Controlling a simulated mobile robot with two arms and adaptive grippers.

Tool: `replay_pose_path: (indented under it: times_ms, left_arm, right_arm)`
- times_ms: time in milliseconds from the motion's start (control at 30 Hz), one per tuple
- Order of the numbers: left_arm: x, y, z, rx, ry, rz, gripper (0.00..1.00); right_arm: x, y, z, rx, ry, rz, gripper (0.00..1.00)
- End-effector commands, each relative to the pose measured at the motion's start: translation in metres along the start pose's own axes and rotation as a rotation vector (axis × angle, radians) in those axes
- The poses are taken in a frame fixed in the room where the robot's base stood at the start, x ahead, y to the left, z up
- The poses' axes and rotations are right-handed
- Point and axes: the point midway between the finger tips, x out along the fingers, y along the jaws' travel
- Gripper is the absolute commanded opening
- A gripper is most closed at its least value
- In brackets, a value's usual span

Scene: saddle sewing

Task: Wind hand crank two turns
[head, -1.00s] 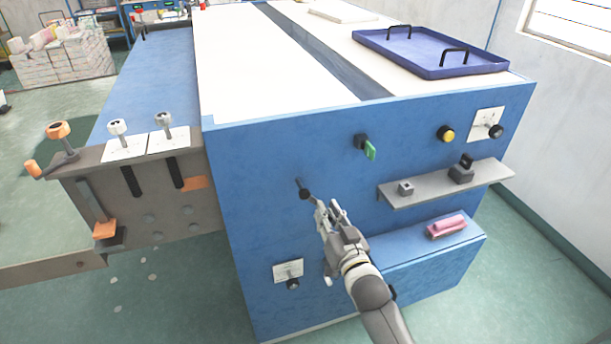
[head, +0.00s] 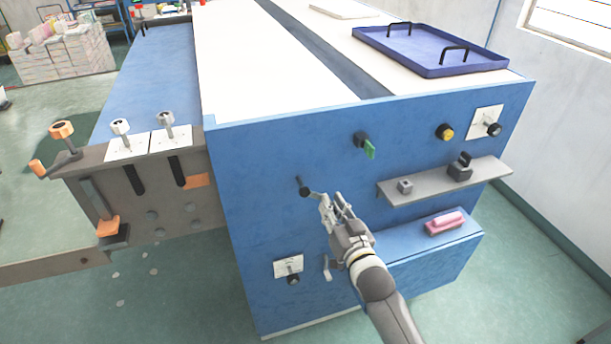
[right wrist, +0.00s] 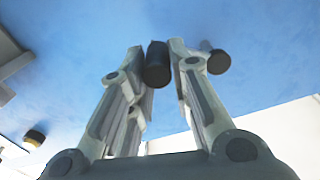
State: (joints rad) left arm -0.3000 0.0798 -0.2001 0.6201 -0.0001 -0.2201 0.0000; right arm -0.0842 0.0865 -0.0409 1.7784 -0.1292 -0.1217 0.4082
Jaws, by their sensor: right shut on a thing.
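The hand crank (head: 305,190) is on the blue front panel of the machine, with a dark hub and a short arm reaching right and slightly down. My right gripper (head: 335,202) is at the outer end of that arm. In the right wrist view, my right gripper (right wrist: 158,70) has its fingers on both sides of the black crank handle (right wrist: 157,66) and is shut on it. The dark hub (right wrist: 218,62) shows just right of the fingers there. In the head view the handle is mostly hidden by the fingers. My left gripper is not in view.
A grey shelf (head: 441,184) with small blocks juts out right of my gripper. Below it, a blue ledge (head: 395,257) holds a pink object (head: 446,222). Another crank, with orange ends (head: 61,131), stands at far left.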

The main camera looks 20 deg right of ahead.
Motion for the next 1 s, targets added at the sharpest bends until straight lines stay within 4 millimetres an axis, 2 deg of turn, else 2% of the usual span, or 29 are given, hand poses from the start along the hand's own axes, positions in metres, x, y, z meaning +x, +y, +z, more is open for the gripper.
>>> replay_pose_path:
  times_ms: [200, 567, 900, 1000]
  left_arm:
    - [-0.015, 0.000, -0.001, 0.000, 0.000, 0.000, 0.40]
    - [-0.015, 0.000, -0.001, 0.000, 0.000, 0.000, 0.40]
    - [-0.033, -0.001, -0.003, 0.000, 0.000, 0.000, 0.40]
    - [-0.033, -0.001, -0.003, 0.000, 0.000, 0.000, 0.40]
  right_arm:
    - [0.000, 0.005, -0.017, -0.002, 0.003, 0.003, 0.08]
    - [0.000, 0.007, -0.017, -0.002, 0.003, 0.003, 0.08]
    - [0.000, 0.007, -0.035, -0.003, 0.004, 0.003, 0.08]
    - [0.000, 0.008, -0.035, -0.003, 0.004, 0.003, 0.08]
